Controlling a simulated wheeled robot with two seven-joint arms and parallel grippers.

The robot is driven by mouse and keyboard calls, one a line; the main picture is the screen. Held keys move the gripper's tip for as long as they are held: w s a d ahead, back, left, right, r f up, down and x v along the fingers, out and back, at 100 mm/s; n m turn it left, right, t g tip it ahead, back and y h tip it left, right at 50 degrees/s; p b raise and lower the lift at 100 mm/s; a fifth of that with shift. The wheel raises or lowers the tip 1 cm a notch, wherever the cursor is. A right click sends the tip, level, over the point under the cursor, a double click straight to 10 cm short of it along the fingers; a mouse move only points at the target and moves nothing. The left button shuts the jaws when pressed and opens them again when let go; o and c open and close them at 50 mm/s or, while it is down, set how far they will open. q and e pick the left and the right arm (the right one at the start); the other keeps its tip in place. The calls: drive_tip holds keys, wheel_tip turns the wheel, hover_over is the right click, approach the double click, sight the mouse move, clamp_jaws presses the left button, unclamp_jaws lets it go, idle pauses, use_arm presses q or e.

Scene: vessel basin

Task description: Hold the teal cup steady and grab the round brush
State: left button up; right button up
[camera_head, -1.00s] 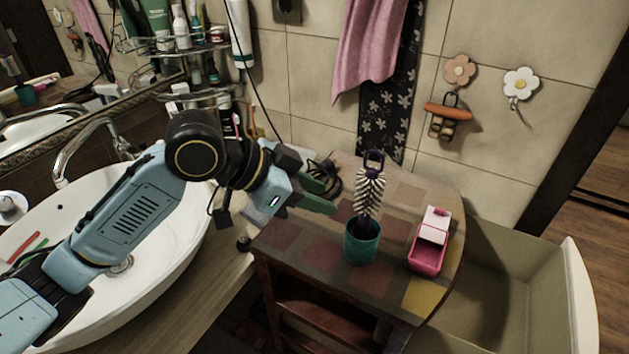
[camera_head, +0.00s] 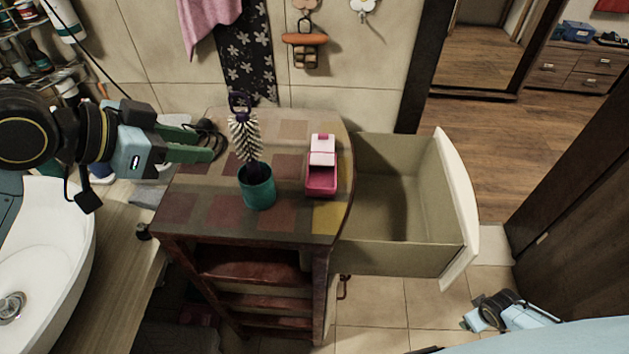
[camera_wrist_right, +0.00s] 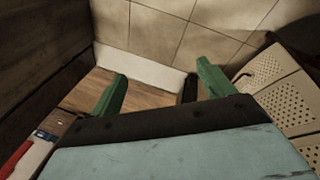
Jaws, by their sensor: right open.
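The teal cup (camera_head: 257,189) stands upright on the patchwork-topped cabinet in the head view. The round brush (camera_head: 245,136), with white bristles and a dark purple looped handle, stands in it, handle up. My left gripper (camera_head: 214,146) has green fingers parted, with nothing between them. It is left of the brush and cup, apart from both. My right gripper (camera_wrist_right: 162,85) is open and empty in the right wrist view, its two green fingers wide apart. My right arm shows low at the right edge of the head view, far from the cup. Neither cup nor brush shows in the wrist view.
A pink and white box (camera_head: 322,178) stands right of the cup on the cabinet top (camera_head: 290,216). The white sink (camera_head: 50,250) is at left. A pink towel (camera_head: 208,22) hangs behind.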

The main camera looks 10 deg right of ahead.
drive_tip(key=w+d+r+h, duration=0.1)
drive_tip(key=w+d+r, duration=0.5)
drive_tip(key=r, duration=0.4)
drive_tip(key=w+d+r, duration=0.6)
drive_tip(key=w+r, duration=0.1)
drive_tip(key=r, duration=0.2)
drive_tip(key=w+d+r+m+t, duration=0.1)
drive_tip(key=w+r+t, duration=0.1)
drive_tip(key=w+r, duration=0.5)
drive_tip(key=w+d+r+m+t, duration=0.1)
drive_tip(key=w+r+t, duration=0.25)
drive_tip(key=r, duration=0.55)
drive_tip(key=w+a+r+t+y, duration=0.1)
drive_tip(key=w+a+r+t, duration=0.15)
drive_tip(key=w+r, duration=0.4)
drive_tip(key=w+a+r+t, duration=0.2)
drive_tip(key=w+a+r, duration=0.15)
drive_tip(key=r, duration=0.65)
drive_tip(key=n+g+y, duration=0.3)
drive_tip(key=n+y, duration=0.7)
drive_tip(key=y, duration=0.3)
approach(261, 180)
drive_tip(key=x, duration=1.1)
drive_tip(key=shift+w+a+f, duration=0.1)
